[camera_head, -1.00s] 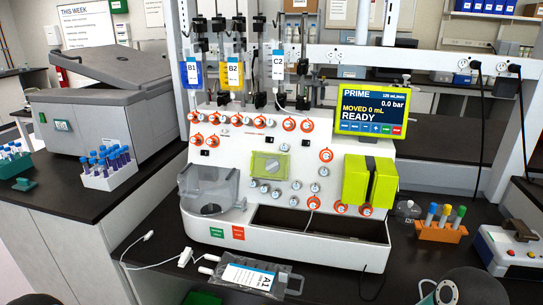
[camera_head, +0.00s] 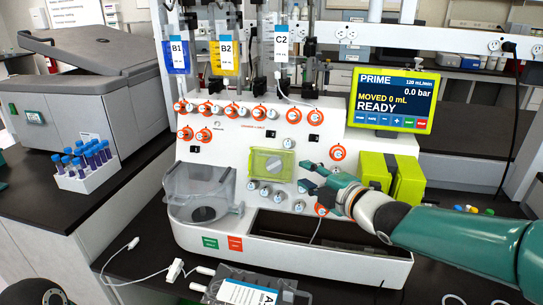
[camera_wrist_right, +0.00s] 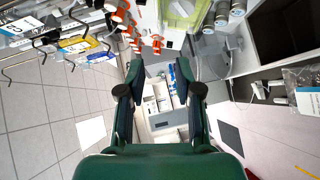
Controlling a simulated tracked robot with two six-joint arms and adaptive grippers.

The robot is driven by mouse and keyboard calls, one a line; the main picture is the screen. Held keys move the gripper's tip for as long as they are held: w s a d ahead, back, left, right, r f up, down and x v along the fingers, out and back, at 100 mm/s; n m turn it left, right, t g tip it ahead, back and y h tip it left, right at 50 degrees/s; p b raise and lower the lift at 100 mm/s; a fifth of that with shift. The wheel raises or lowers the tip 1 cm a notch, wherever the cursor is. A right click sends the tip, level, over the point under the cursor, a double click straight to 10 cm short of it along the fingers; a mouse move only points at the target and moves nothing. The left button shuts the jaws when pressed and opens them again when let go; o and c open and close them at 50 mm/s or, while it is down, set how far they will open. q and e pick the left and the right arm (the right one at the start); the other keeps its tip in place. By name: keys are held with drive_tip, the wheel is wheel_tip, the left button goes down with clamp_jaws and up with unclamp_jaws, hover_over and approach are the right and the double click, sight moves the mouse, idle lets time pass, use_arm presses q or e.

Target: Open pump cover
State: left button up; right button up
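The pump cover (camera_head: 271,165) is a yellow-green see-through lid with a grey knob behind it, in the middle of the white machine's front. It looks closed. It also shows at the top edge of the right wrist view (camera_wrist_right: 184,12), partly cut off. My right gripper (camera_head: 306,178) comes in from the right, just right of and slightly below the cover, apart from it as far as I can see. Its fingers (camera_wrist_right: 160,78) are spread with nothing between them.
The white machine (camera_head: 225,150) has orange-ringed connectors and grey knobs around the cover. A clear bowl-like housing (camera_head: 203,192) is at left, a green-yellow block (camera_head: 405,178) at right. A display (camera_head: 391,100) stands above. An open dark trough (camera_head: 280,225) lies below.

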sight(273, 165)
drive_tip(key=p+x, duration=0.4)
drive_tip(key=x, duration=1.1)
drive_tip(key=shift+a, duration=0.2)
drive_tip(key=shift+s+f, duration=0.1)
drive_tip(key=shift+f, duration=0.05)
clamp_jaws()
